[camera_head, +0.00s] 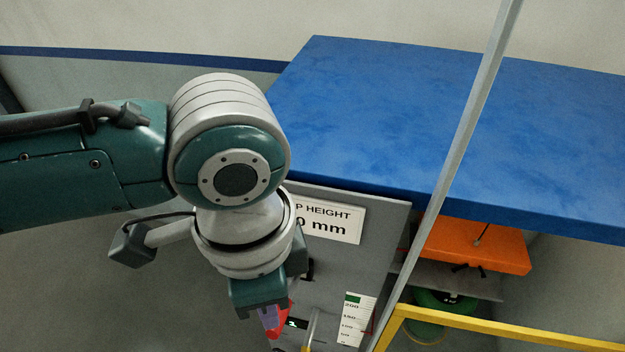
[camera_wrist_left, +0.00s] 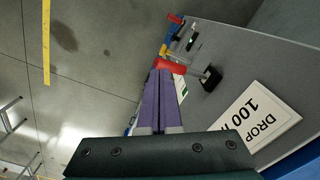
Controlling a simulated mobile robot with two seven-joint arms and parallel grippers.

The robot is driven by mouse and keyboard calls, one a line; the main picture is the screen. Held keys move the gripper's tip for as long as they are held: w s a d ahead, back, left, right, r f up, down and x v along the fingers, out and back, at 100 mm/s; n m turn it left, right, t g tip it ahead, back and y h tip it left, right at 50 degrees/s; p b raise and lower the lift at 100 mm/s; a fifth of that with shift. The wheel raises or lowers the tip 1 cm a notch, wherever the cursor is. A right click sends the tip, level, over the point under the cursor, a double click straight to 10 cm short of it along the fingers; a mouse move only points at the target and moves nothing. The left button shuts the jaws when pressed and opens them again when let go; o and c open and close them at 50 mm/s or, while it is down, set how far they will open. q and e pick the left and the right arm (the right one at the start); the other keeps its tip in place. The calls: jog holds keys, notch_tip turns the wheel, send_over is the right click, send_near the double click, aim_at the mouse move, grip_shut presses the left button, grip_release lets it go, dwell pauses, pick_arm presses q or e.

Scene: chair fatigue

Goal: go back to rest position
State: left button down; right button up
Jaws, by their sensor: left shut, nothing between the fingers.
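My left gripper (camera_head: 268,322) hangs below its wrist in front of the grey panel, pointing down. It also shows in the left wrist view (camera_wrist_left: 160,76), where its two purple fingers lie together, shut with nothing between them. A red handle (camera_wrist_left: 170,64) on the panel appears right at the fingertips in the picture; I cannot tell whether they touch it. My arm hides part of the panel in the head view. My right gripper is in neither view.
The grey panel (camera_head: 385,215) carries a drop height sign (camera_head: 328,220), a scale (camera_head: 355,318) and a black knob (camera_wrist_left: 211,80). A large blue slab (camera_head: 400,120) lies above. A grey post (camera_head: 462,150) and yellow rail (camera_head: 500,330) stand at right. Grey floor (camera_wrist_left: 85,90) lies open at left.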

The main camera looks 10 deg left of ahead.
pick_arm(q)
jog(key=shift+s+r+p, duration=0.15)
jog(key=shift+r+p, duration=0.4)
jog(key=shift+r, duration=0.25)
jog(key=shift+f, duration=0.1)
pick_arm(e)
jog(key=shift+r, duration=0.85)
pick_arm(q)
jog(key=shift+s+d, duration=0.1)
jog(key=shift+d, duration=0.05)
jog(key=s+d+r+n+t+h, duration=0.1)
jog(key=s+d+r+n+h, duration=0.25)
jog(key=s+d, duration=0.2)
jog(key=s+a+r+n+t+y, duration=0.1)
jog(key=s+a+n, duration=0.1)
jog(key=a, duration=0.5)
jog(key=s+a+r+n+t+y, duration=0.1)
jog(key=s+a+r+n+y, duration=0.1)
jog(key=a+n, duration=0.3)
jog(key=a, duration=0.3)
jog(key=shift+s+r+t, duration=0.15)
jog(key=shift+s+t, duration=0.1)
jog(key=shift+t, duration=0.05)
